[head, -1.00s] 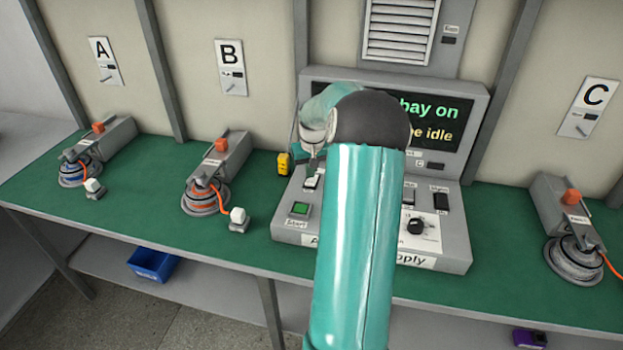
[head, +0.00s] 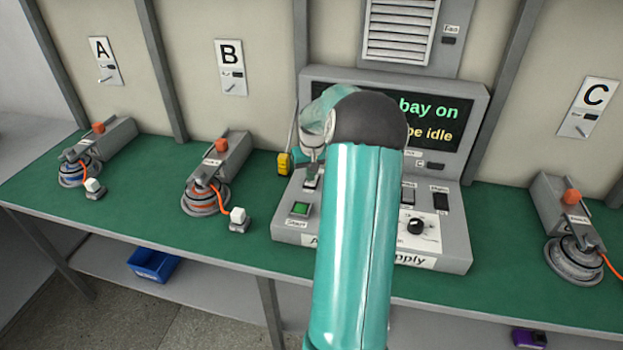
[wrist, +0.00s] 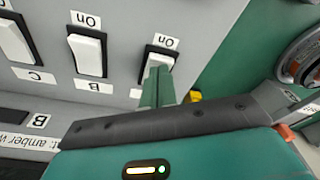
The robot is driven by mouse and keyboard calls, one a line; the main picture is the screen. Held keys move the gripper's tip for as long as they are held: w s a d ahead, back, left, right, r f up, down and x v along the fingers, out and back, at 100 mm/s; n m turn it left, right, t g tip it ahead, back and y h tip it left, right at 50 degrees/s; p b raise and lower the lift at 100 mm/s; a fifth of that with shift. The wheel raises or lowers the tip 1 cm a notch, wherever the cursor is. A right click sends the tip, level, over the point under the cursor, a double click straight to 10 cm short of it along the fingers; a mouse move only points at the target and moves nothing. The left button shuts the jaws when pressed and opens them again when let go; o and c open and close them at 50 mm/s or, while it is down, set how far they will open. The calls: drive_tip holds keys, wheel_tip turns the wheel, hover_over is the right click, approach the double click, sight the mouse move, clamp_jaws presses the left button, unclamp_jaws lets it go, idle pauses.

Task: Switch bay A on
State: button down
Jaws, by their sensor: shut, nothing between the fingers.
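The grey supply console (head: 459,225) stands on the green bench, with its screen (head: 440,120) partly hidden by my arm. My gripper (head: 314,168) is shut and empty, its tip down at the leftmost rocker switch (head: 311,183) of the console. In the wrist view, my shut fingers (wrist: 157,85) overlap the near part of this white rocker (wrist: 161,53), marked "On"; they look to be at or touching it. Its lower label is hidden. Beside it are rockers labelled B (wrist: 88,53) and C (wrist: 14,42). The readable screen text includes "bay on" in green and "idle" in yellow.
A green Start button (head: 299,208) and a black knob (head: 416,226) are on the console. A yellow object (head: 284,163) stands at its left. Motor stations sit below signs A (head: 103,60), B (head: 231,66) and C (head: 588,106). The bench left of the console has free room.

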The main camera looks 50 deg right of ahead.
drive_tip(key=shift+f, duration=0.25)
drive_tip(key=shift+r, duration=3.55)
